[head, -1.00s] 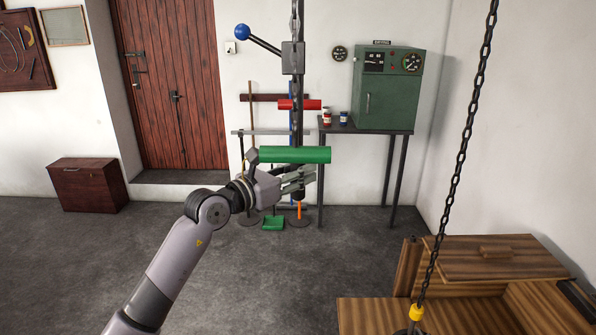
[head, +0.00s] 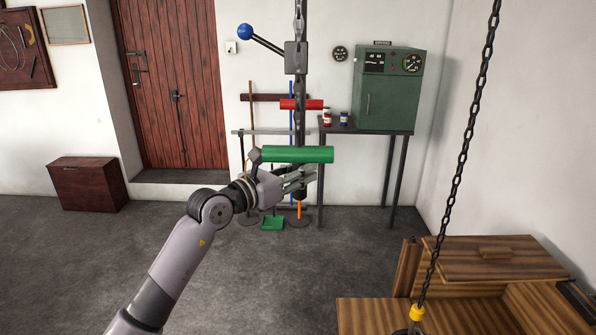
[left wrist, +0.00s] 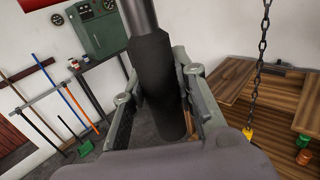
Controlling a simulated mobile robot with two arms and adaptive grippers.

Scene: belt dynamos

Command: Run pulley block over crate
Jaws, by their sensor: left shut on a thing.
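My left gripper (head: 302,181) is shut on the dark lower grip of a hanging vertical rod. In the left wrist view the black grip (left wrist: 160,85) stands between the two fingers. The rod carries a green cylinder (head: 300,154), a red cylinder (head: 301,104) and a grey block (head: 296,58) with a blue-ball lever (head: 245,32). A chain (head: 458,160) with a yellow fitting (head: 416,312) hangs by the wooden crate (head: 520,292) at lower right. The pulley block itself is not clearly seen. My right gripper is not in view.
A green cabinet (head: 388,85) stands on a dark table (head: 372,129) at the back wall. Brooms and a green dustpan (head: 272,222) are behind my gripper. A brown box (head: 88,183) is at left. The grey floor (head: 60,265) is open at lower left.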

